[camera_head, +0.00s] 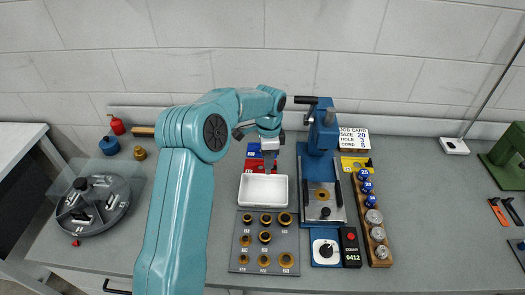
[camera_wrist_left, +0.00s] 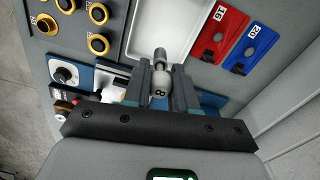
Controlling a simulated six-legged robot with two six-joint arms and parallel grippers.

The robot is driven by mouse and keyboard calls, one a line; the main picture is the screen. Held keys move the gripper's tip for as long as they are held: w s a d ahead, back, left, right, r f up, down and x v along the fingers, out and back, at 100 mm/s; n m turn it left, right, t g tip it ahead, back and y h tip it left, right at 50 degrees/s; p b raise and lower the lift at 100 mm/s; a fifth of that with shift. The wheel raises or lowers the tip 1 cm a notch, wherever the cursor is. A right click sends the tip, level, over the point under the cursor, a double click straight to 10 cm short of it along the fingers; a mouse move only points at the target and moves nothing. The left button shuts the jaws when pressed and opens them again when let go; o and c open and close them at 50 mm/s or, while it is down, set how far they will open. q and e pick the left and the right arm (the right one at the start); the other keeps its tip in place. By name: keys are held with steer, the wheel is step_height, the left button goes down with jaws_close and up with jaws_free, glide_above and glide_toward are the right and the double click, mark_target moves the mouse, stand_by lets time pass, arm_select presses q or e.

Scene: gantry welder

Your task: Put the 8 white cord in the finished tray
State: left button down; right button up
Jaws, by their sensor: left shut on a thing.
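My left gripper (camera_head: 270,167) is over the back part of the white tray (camera_head: 245,205), which lies on the grey bench and looks empty where I can see it. The tray (camera_wrist_left: 190,12) shows there beyond the fingertips. In the head view the cord is hidden by the gripper. My right gripper is not in view.
A grey board of brass rings (camera_head: 242,267) lies in front of the tray. A blue press (camera_head: 318,142) stands right of it, beside a wooden rack (camera_head: 379,254). Red (camera_wrist_left: 215,40) and blue (camera_wrist_left: 253,52) numbered holders lie behind the tray. A round grey carousel (camera_head: 108,215) sits left.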

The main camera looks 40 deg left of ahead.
arm_select(q)
steer(key=shift+n, duration=0.5)
steer(key=f+b, duration=0.2)
steer(key=f, duration=0.1)
steer(key=a+f+b, duration=0.1)
steer(key=f+b, duration=0.1)
steer(key=f, duration=0.2)
steer(key=f+b, duration=0.2)
steer(key=f, duration=0.1)
steer(key=shift+s+a+f, duration=0.15)
steer(key=shift+f, duration=0.05)
steer(key=shift+f+b, duration=0.6)
steer(key=c, duration=0.8)
jaws_free()
step_height(320, 180, up, 16)
steer(key=shift+r+b, duration=0.2)
steer(key=shift+b, duration=0.2)
